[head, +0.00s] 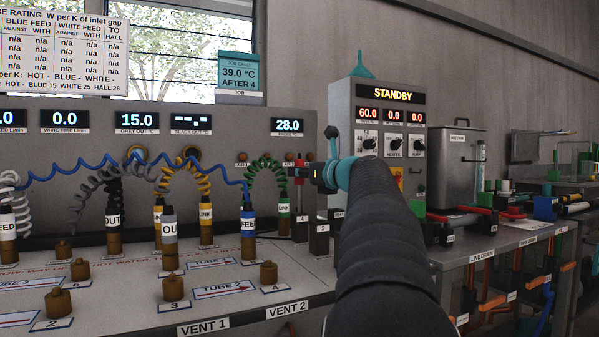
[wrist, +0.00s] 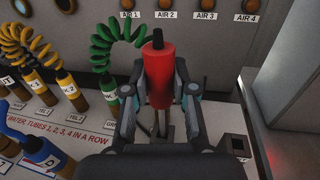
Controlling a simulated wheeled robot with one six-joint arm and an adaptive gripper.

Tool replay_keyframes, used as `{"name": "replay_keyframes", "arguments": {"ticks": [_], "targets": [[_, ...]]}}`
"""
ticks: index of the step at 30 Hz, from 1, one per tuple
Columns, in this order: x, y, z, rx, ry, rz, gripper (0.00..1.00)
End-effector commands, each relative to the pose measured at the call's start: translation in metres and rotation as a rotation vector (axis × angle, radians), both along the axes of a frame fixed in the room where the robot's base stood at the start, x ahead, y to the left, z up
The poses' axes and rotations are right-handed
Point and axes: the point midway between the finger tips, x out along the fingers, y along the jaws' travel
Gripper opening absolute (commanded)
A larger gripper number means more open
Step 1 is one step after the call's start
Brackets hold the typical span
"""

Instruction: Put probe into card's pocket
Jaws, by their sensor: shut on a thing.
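The probe, a red cylinder with a black tip (wrist: 159,85), stands between the fingers of my gripper (wrist: 160,100) in the wrist view. My gripper is shut on it. In the head view, my gripper (head: 318,177) is at the panel's right end, with a bit of red probe (head: 299,171) at its left. I cannot tell whether the probe's lower end is in a holder. The teal job card (head: 238,70) reads 39.0 °C AFTER 4 and is fixed high on the wall panel, up and left of my gripper. A pale strip marked JOB (head: 239,98) is below it; no pocket opening is clear.
Black numbered blocks (head: 320,238) stand under and beside my gripper. A coiled green hose (head: 268,170) and green plug (wrist: 111,101) are close on its left. Blue, yellow and grey hoses arch further left. A grey STANDBY cabinet (head: 392,95) rises behind my arm.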

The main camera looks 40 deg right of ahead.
Motion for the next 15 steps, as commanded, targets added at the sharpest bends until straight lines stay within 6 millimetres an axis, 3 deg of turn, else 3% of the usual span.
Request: {"name": "replay_keyframes", "arguments": {"ticks": [15], "targets": [[0.000,0.000,-0.016,0.000,0.000,0.000,0.00]]}}
